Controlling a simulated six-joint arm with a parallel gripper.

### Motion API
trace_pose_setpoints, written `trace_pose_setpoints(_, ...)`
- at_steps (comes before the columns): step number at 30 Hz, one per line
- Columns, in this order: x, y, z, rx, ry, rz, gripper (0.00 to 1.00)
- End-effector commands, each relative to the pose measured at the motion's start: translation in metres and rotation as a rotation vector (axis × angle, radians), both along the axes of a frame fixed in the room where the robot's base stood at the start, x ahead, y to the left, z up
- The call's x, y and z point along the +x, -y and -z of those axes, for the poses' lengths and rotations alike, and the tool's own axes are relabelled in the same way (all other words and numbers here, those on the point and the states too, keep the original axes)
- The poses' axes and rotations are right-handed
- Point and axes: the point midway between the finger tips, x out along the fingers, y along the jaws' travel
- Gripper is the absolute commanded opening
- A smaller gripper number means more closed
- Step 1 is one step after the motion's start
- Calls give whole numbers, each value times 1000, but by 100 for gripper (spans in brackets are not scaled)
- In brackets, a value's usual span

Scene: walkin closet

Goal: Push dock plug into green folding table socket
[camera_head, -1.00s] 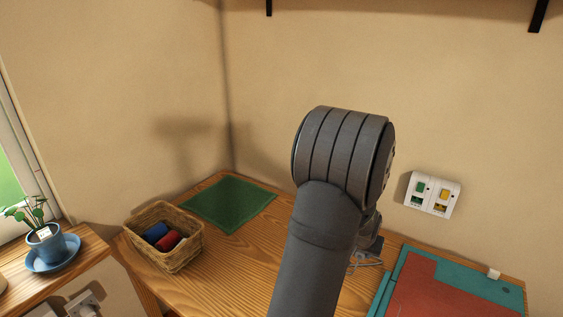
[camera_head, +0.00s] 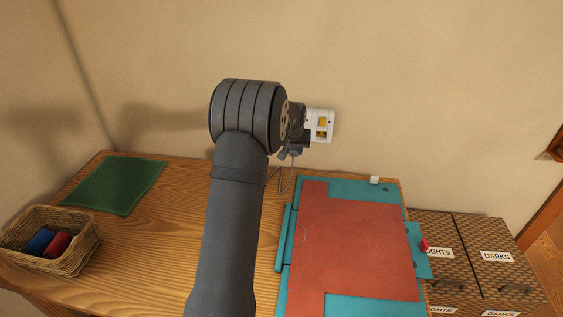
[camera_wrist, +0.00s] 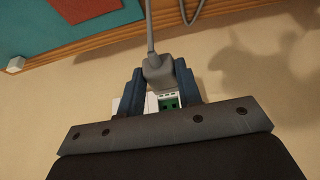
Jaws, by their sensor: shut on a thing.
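A white wall plate (camera_head: 320,126) is on the wall. Its yellow socket (camera_head: 323,122) shows in the head view, while my wrist covers the green side. In the wrist view, the green socket (camera_wrist: 168,103) shows just beyond the plug, with its dark openings partly visible. My gripper (camera_wrist: 158,72) is shut on the grey dock plug (camera_wrist: 157,77), with one finger on each side. The plug is close in front of the green socket. I cannot tell whether they touch. A grey cable (camera_wrist: 149,25) runs from the plug's back; it also hangs in the head view (camera_head: 284,186).
A wooden table (camera_head: 165,220) below holds a green mat (camera_head: 118,185), a wicker basket (camera_head: 85,248) with red and blue rolls, and a teal board with a red sheet (camera_head: 350,240). Labelled woven drawers (camera_head: 480,235) stand at right. The wall around the plate is clear.

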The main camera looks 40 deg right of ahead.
Motion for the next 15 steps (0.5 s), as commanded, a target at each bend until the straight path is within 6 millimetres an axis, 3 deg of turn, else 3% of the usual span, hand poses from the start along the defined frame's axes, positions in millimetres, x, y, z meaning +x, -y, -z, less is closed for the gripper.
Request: trace_pose_setpoints(15, 17, 32, -6, -2, 1, 10, 5)
